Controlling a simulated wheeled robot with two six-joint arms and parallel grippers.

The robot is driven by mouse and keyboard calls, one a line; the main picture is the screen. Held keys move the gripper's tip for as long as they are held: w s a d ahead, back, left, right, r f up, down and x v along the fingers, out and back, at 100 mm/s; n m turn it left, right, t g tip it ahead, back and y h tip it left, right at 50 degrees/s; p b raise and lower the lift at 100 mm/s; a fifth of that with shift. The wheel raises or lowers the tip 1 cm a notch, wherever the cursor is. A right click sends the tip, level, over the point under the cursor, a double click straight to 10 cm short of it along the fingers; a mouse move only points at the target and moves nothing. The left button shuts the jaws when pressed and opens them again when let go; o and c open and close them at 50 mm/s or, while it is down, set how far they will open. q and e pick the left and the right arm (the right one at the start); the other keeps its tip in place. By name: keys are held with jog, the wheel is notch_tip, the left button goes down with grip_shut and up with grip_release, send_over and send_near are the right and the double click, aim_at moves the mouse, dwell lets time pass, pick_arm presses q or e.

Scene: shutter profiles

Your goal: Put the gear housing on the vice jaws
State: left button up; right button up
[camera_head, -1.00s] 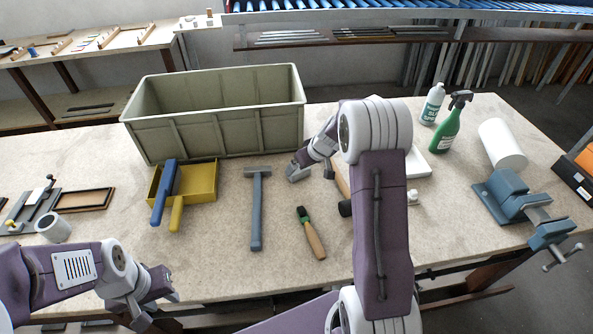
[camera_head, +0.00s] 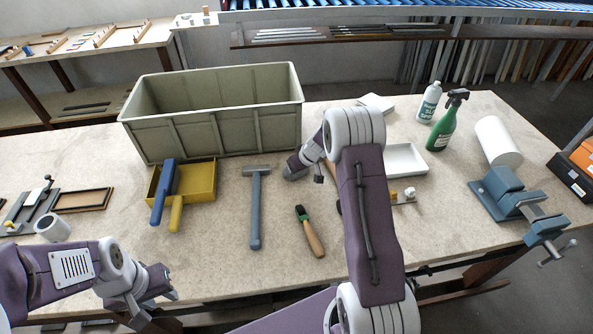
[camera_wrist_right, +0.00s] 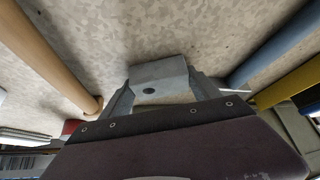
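The gear housing appears to be the small grey block with a dark hole (camera_wrist_right: 150,82) in the right wrist view. It lies between the two fingers of my right gripper (camera_wrist_right: 162,92), which seem to press on its sides. In the head view my right gripper (camera_head: 300,170) is low over the table's middle, and the arm partly covers it. The blue-grey vice (camera_head: 497,182) stands at the table's right, with its jaws (camera_head: 530,206) toward the front edge. My left gripper (camera_head: 158,290) is at the lower left, away from both; its finger opening is unclear.
A hammer (camera_head: 255,210), a wooden-handled brush (camera_head: 312,235) and a yellow dustpan (camera_head: 200,180) lie left of the right arm. A large bin (camera_head: 215,130) stands behind.

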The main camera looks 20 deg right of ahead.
jog(key=c, duration=0.4)
jog(key=shift+w+r, duration=0.15)
jog(key=shift+r, duration=0.4)
jog(key=shift+c, duration=0.2)
notch_tip(320, 180, up, 9)
jog(key=p, duration=0.2)
jog(key=shift+f+p, duration=0.2)
jog(key=shift+p, duration=0.1)
notch_tip(320, 180, up, 18)
jog(key=p, duration=0.1)
jog(key=shift+r, duration=0.15)
